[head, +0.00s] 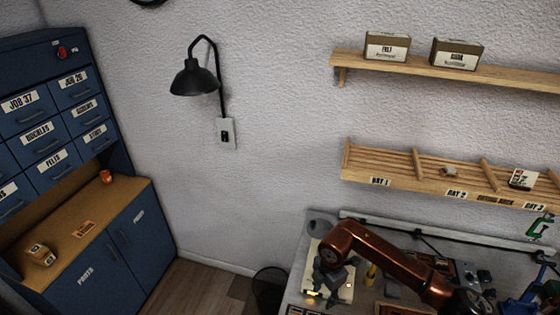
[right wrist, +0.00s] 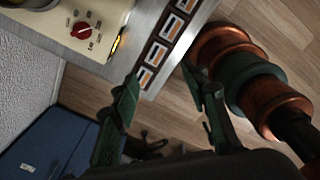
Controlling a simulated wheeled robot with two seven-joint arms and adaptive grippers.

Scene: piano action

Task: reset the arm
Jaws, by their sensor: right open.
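My right arm (head: 390,262), copper coloured, reaches in from the right over the workbench in the head view. Its gripper (head: 331,284) points down above a pale panel at the bench's left end. In the right wrist view the two dark green fingers of the gripper (right wrist: 160,82) stand wide apart with nothing between them. They hang by the bench edge, with wooden floor showing behind. My left arm and gripper are not in view.
The bench holds a pale panel with a red knob (right wrist: 82,30) and a strip of labelled slots (right wrist: 165,42). A dark bin (head: 270,288) stands left of it. A wooden rack (head: 400,172) hangs above. A blue cabinet (head: 125,255) stands far left, with open floor between.

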